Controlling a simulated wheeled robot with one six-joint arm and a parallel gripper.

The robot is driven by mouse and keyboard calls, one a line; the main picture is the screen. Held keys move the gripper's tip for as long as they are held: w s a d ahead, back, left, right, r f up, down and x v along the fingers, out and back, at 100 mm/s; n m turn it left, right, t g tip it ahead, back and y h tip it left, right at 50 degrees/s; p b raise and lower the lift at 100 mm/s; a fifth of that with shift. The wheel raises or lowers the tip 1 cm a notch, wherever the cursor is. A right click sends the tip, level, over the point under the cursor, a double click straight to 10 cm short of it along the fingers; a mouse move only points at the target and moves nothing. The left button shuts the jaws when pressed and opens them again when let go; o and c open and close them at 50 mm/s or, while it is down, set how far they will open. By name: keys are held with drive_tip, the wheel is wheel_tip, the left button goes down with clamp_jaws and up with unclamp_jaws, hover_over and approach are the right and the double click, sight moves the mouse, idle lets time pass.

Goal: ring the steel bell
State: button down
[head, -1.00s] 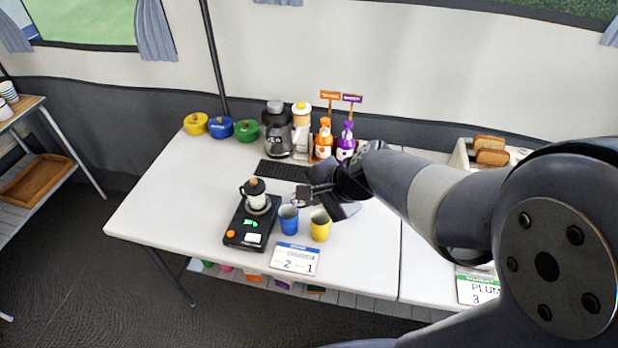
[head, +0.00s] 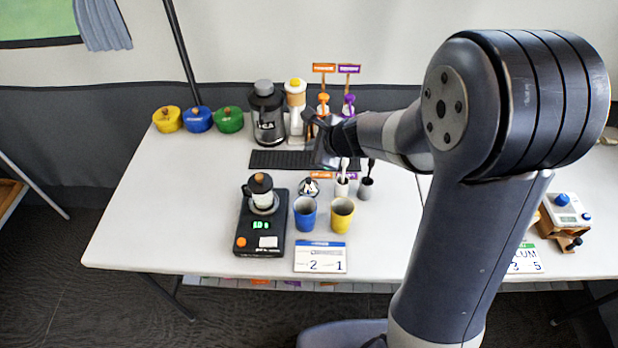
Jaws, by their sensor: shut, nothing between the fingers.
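The small steel bell (head: 309,188), a shiny dome with a dark top, stands on the white table behind the blue cup (head: 305,213) and to the right of the black scale (head: 262,236). My gripper (head: 317,132) is dark and shut, with nothing in it. In the picture it is above the bell and apart from it, in front of the bottles. Its fingertips are small and hard to make out, and its height over the table is hard to judge.
A glass pot (head: 261,190) stands on the scale. A yellow cup (head: 342,214) stands beside the blue one, with a card (head: 320,257) in front. Grey holders (head: 366,188) are right of the bell. A grinder (head: 268,115) and bottles (head: 323,103) stand behind.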

drive_tip(key=b, duration=0.8)
hover_over(312, 184)
wheel_tip(312, 184, down, 9)
drive_tip(key=shift+s+r, duration=0.1)
idle(1.7)
drive_tip(key=shift+f+b, duration=0.4)
drive_tip(key=shift+b, duration=0.15)
drive_tip(key=shift+f+b, duration=0.4)
drive_tip(key=shift+b, duration=0.05)
idle(0.3)
drive_tip(key=shift+r, duration=0.1)
drive_tip(key=shift+r+p, duration=0.75)
